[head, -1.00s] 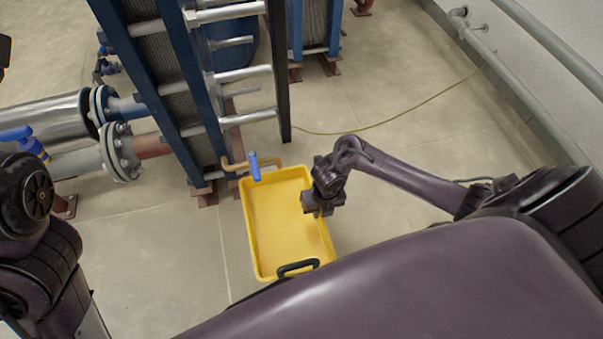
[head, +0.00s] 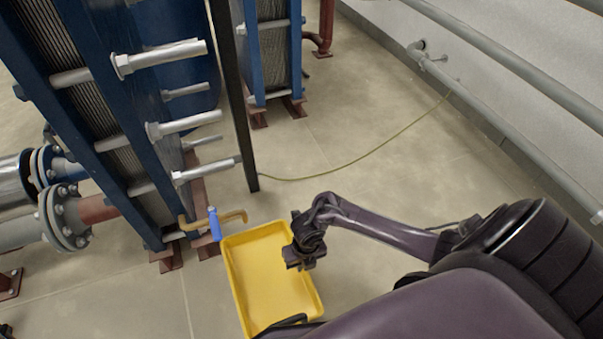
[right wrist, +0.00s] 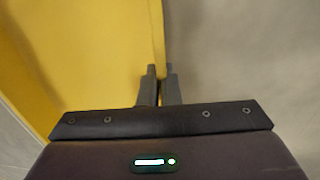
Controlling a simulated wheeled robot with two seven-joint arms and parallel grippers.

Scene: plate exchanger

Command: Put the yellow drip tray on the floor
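The yellow drip tray (head: 262,280) is in the lower middle of the head view, open side up, with its near end cut off by my body. It looks empty. My right gripper (head: 300,262) is at its right long side. In the right wrist view the two fingers (right wrist: 161,88) are closed on either side of the tray's rim, with the yellow tray (right wrist: 90,55) to the left. The pale floor (head: 350,165) lies around the tray; I cannot tell whether the tray touches it. My left gripper is out of view.
A drain pipe with a blue-handled valve (head: 214,224) is close to the tray's far left corner. The blue plate exchanger (head: 100,110) stands at left, with a black post (head: 234,110). A thin hose (head: 385,142) crosses the open floor towards the wall pipes (head: 500,130).

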